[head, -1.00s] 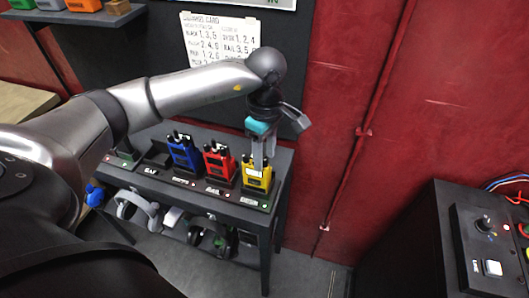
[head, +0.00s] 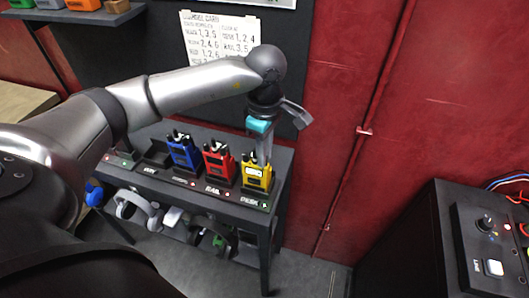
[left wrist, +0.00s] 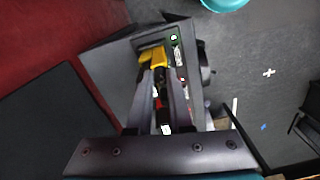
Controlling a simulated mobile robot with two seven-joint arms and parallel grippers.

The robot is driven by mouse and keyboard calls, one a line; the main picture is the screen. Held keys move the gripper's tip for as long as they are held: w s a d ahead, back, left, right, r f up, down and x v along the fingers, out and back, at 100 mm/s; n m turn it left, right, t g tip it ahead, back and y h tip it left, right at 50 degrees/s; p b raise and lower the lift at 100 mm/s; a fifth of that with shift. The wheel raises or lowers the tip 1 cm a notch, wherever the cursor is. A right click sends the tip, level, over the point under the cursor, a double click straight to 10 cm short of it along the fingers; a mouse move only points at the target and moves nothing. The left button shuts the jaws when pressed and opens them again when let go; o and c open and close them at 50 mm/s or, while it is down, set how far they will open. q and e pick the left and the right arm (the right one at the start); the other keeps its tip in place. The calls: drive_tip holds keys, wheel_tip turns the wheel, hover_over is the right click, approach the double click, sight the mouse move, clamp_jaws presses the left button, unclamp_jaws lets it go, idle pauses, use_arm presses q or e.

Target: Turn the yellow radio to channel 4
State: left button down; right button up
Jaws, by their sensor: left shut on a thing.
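The yellow radio (head: 256,178) stands upright in the right-hand slot of the dark charging shelf (head: 225,192), and also shows in the left wrist view (left wrist: 148,54). My left gripper (head: 263,158) comes down from above and is shut at the top of the yellow radio. In the left wrist view its two fingers (left wrist: 160,75) reach the radio's top. The fingers hide the knob, and the channel cannot be read. A small green light (left wrist: 174,37) shows by the radio's slot. My right gripper is not in view.
A red radio (head: 219,163) and a blue radio (head: 184,152) stand close to the left. Headsets (head: 138,208) hang below the shelf. A paper card (head: 222,38) is on the wall behind. A black control box (head: 484,232) stands at right, with open floor between.

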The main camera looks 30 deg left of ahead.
use_arm(q)
drive_tip(key=shift+n+b, duration=0.4)
drive_tip(key=shift+n, duration=1.2)
drive_tip(key=c, duration=0.8)
unclamp_jaws()
wheel_tip(320, 180, up, 15)
drive_tip(key=shift+r, duration=0.15)
drive_tip(key=shift+w, duration=0.15)
